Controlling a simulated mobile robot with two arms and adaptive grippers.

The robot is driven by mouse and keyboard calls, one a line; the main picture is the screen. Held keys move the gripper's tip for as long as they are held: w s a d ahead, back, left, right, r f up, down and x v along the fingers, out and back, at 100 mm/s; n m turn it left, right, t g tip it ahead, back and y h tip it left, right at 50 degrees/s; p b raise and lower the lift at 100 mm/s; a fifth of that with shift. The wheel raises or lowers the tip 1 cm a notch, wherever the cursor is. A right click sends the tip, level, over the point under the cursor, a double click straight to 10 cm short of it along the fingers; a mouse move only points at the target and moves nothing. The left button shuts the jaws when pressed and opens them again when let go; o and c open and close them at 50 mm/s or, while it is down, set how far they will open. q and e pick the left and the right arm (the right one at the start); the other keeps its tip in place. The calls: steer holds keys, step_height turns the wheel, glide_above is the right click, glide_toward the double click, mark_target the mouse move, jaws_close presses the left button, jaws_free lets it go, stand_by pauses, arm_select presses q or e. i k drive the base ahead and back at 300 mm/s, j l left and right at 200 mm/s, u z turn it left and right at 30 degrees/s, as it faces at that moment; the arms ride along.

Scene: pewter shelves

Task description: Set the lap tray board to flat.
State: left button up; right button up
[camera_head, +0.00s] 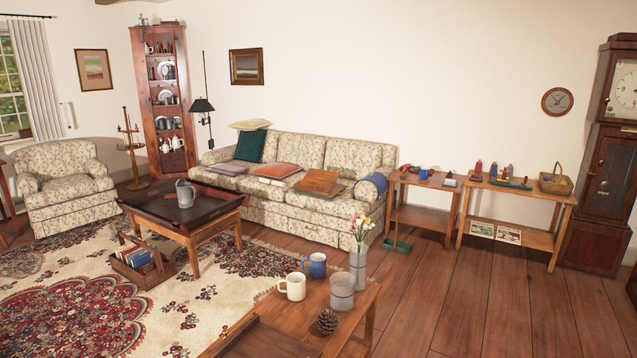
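A brown, wooden-looking board (319,181) rests on the right part of the floral sofa (287,207). It looks like the lap tray board. It appears tilted, with its far edge higher than its near edge, but it is small here and its support cannot be made out. A second dark wooden panel (268,341) lies at the near end of the front table, cut off by the bottom edge; I cannot tell what it is. Neither of my grippers shows in the head view.
A coffee table (207,234) stands before the sofa. Bare floor (490,295) lies to the right.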

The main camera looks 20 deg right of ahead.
mark_target(322, 180)
steer(key=i+l+z, duration=0.4)
steer(key=l, duration=0.2)
steer(key=i+l+z, duration=0.4)
steer(key=l, duration=0.15)
steer(key=i+l+z, duration=0.6)
steer(key=i, duration=0.6)
steer(key=i+l+z, duration=0.2)
steer(key=i, duration=0.6)
steer(key=i+u, duration=0.35)
steer(key=i, duration=0.2)
steer(key=i+u, duration=0.3)
steer(key=i, duration=0.25)
steer(key=i+l+u, duration=0.35)
steer(key=i, duration=0.2)
steer(key=i+j+u, duration=0.25)
steer(key=i+u, duration=0.2)
steer(key=i+j+u, duration=0.15)
steer(key=i+u, duration=0.75)
steer(key=k+l, duration=0.05)
steer(key=k, duration=0.05)
